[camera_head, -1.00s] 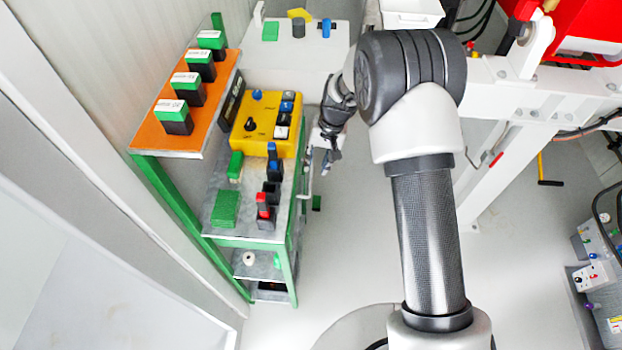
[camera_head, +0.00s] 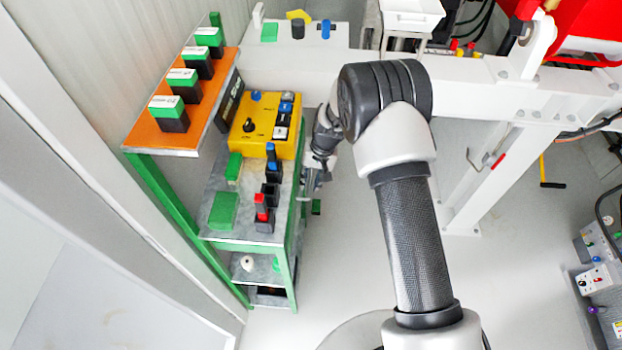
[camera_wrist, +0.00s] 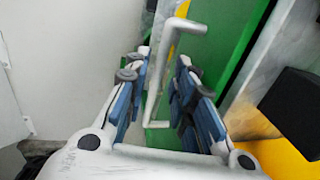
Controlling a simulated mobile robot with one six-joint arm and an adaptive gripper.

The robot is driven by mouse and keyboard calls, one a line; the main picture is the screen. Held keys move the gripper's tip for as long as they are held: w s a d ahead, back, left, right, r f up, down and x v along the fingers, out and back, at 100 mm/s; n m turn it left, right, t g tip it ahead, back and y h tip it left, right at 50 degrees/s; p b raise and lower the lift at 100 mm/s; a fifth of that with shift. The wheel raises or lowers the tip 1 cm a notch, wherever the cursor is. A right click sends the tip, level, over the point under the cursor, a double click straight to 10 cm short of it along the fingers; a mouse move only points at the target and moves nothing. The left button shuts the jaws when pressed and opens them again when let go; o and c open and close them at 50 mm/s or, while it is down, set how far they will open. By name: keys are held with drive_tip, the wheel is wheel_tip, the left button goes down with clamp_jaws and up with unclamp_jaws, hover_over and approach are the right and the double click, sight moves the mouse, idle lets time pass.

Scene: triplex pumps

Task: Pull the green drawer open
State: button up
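The green drawer (camera_wrist: 215,45) shows in the wrist view as a flat green front with a pale metal bar handle (camera_wrist: 158,85). My gripper (camera_wrist: 163,62) is open, with one blue-padded finger on each side of the handle. Whether either finger touches the bar I cannot tell. In the head view my gripper (camera_head: 316,172) is low beside the right side of the green-framed bench (camera_head: 283,262). The drawer front is mostly hidden there by the bench top and the gripper.
The bench top carries a yellow control box (camera_head: 263,140), green blocks and small black, blue and red parts. An orange shelf (camera_head: 160,135) with several green-topped blocks is at left. White beams (camera_head: 500,95) stand at right. The floor (camera_head: 360,250) between is clear.

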clamp_jaws()
idle(0.4)
drive_tip(key=d+b, duration=0.1)
drive_tip(key=d, duration=1.2)
drive_tip(key=shift+s+d, duration=0.25)
drive_tip(key=shift+d, duration=0.1)
drive_tip(key=shift+o, duration=1.2)
unclamp_jaws()
